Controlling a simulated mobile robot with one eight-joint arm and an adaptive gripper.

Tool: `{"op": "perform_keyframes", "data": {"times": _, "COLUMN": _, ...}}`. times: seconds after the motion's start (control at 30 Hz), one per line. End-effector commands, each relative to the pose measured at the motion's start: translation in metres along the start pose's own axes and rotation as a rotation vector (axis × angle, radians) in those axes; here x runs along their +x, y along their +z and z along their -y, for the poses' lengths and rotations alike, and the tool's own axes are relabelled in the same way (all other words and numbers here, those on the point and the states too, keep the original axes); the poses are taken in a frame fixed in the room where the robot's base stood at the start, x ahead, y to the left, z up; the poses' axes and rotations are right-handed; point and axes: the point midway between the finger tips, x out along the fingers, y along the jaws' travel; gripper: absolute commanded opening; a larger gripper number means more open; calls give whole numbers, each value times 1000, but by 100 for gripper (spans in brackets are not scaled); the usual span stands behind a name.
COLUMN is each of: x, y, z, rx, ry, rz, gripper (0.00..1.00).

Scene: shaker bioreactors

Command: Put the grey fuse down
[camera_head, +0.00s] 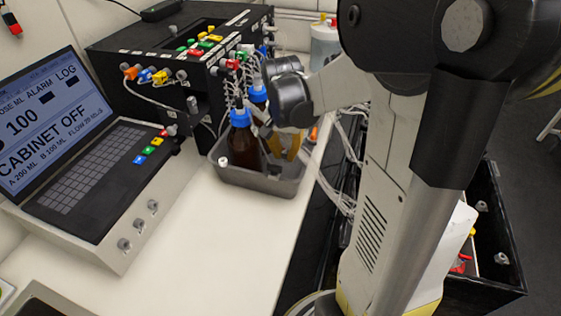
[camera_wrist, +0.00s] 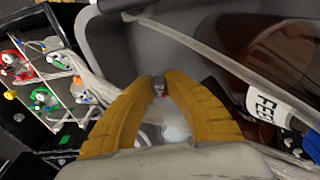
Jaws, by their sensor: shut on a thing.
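My gripper (camera_wrist: 160,82) has yellow fingers closed at the tips on a small grey piece (camera_wrist: 159,89), which I take to be the grey fuse. Only a little of the fuse shows between the fingertips. In the head view my gripper (camera_head: 284,152) points down at the grey tray (camera_head: 255,184), beside the brown bottle, and the fuse is too small or hidden to make out. In the wrist view the grey tray wall (camera_wrist: 115,52) is just beyond the fingers. I cannot tell whether the fuse touches the tray.
A brown bottle (camera_head: 243,148) with a blue cap stands in the tray; its label shows in the wrist view (camera_wrist: 268,104). A thin tube (camera_wrist: 215,50) crosses above the tray. A keyboard console (camera_head: 95,180) stands left. The white bench front (camera_head: 215,250) is clear.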

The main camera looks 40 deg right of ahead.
Motion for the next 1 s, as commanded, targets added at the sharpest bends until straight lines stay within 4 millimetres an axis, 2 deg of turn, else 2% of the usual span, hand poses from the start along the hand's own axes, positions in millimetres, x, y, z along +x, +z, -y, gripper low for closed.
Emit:
{"op": "perform_keyframes", "data": {"times": 0.03, "x": 10, "y": 1, "z": 0, "rx": 0, "ry": 0, "rz": 0, "gripper": 0}}
{"op": "perform_keyframes", "data": {"times": 0.23, "x": 26, "y": 3, "z": 0, "rx": 0, "ry": 0, "rz": 0, "gripper": 0}}
{"op": "perform_keyframes", "data": {"times": 0.4, "x": 52, "y": 6, "z": 0, "rx": 0, "ry": 0, "rz": 0, "gripper": 0}}
{"op": "perform_keyframes", "data": {"times": 0.8, "x": 57, "y": 7, "z": 0, "rx": 0, "ry": 0, "rz": 0, "gripper": 0}}
{"op": "perform_keyframes", "data": {"times": 0.83, "x": 56, "y": 7, "z": 0, "rx": 0, "ry": 0, "rz": 0, "gripper": 21}}
{"op": "perform_keyframes", "data": {"times": 0.87, "x": 55, "y": 7, "z": 0, "rx": 0, "ry": 0, "rz": 0, "gripper": 30}}
{"op": "perform_keyframes", "data": {"times": 1.0, "x": 55, "y": 7, "z": 0, "rx": 0, "ry": 0, "rz": 0, "gripper": 31}}
